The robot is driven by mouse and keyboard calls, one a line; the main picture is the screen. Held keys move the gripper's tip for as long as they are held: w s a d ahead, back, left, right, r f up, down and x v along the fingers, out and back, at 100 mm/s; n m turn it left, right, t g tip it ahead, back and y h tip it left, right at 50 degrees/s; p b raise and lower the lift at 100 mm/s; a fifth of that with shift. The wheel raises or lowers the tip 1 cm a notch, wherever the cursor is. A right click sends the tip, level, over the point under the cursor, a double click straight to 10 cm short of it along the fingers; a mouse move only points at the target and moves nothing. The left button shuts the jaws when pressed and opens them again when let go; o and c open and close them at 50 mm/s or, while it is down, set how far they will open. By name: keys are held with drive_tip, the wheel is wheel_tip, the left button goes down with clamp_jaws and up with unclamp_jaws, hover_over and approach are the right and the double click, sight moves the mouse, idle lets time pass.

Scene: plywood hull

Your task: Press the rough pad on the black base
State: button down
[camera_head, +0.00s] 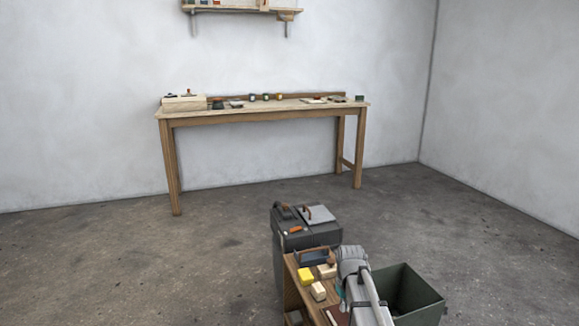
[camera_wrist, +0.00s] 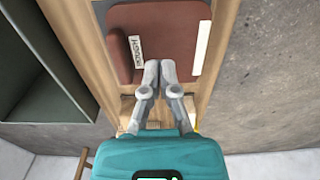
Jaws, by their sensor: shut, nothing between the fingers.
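In the wrist view a flat reddish-brown pad (camera_wrist: 178,35) lies on a wooden surface. A white label, seemingly reading "ROUGH" (camera_wrist: 136,49), sits near its left side, beside a rounded brown bar (camera_wrist: 120,55). A pale strip (camera_wrist: 203,48) runs along its right edge. My gripper (camera_wrist: 160,68) is shut and empty, its fingertips over the pad's lower edge in the picture. I cannot tell whether they touch it. No black base can be made out under the pad. In the head view a dark red piece (camera_head: 335,316) shows at the bottom, beside my arm.
A wooden stand (camera_head: 292,290) carries a yellow block (camera_head: 306,275) and pale blocks (camera_head: 319,291). A dark green open bin (camera_head: 425,299) stands right of my arm. A dark grey cabinet (camera_head: 300,240) stands behind. A long workbench (camera_head: 260,112) is against the wall, with open floor before it.

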drive_tip(key=shift+f+b, duration=1.2)
idle(1.1)
drive_tip(key=shift+r, duration=0.1)
idle(0.6)
drive_tip(key=shift+r+p, duration=3.45)
drive_tip(key=shift+p, duration=0.1)
drive_tip(key=s+m, duration=0.3)
drive_tip(key=s, duration=1.3)
wheel_tip(320, 180, up, 35)
drive_tip(key=p, duration=3.4)
drive_tip(key=shift+f+m+p, duration=0.15)
drive_tip(key=shift+m+p, duration=0.15)
drive_tip(key=shift+p, duration=0.1)
